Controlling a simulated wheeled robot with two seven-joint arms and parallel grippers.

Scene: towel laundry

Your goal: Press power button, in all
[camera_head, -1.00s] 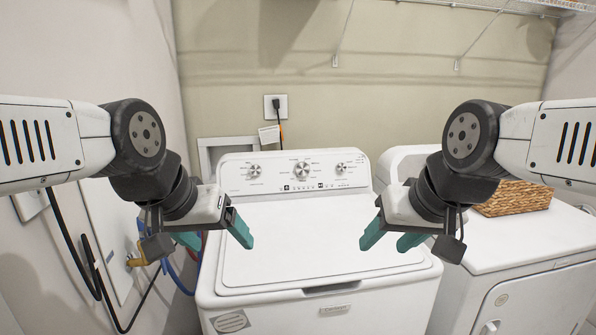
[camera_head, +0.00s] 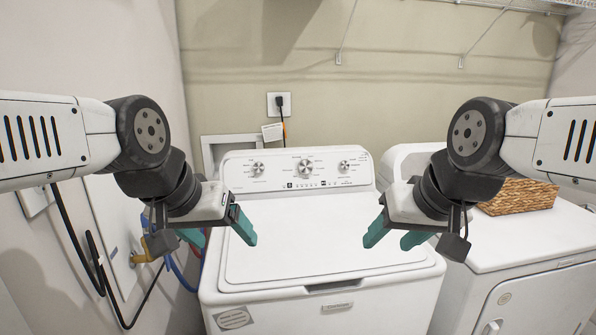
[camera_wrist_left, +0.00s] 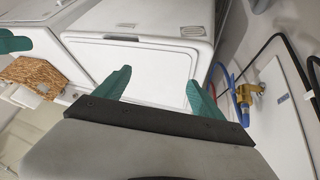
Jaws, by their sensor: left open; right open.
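A white top-loading washing machine (camera_head: 330,240) stands in the middle with its lid shut. Its control panel (camera_head: 305,170) at the back has three silver knobs and a row of small dark buttons (camera_head: 306,185) under the middle knob; which one is the power button is too small to tell. My left gripper (camera_head: 220,232) is open and empty above the washer's left edge. My right gripper (camera_head: 392,236) is open and empty above the washer's right side. Both are apart from the panel. In the left wrist view the left fingers (camera_wrist_left: 160,85) are spread in front of the washer (camera_wrist_left: 140,65).
A white dryer (camera_head: 530,260) with a wicker basket (camera_head: 518,197) on top stands at right. A wall outlet with a plug (camera_head: 279,103) is behind the washer. Hoses and a brass valve (camera_head: 158,243) are at the left wall. The space above the lid is clear.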

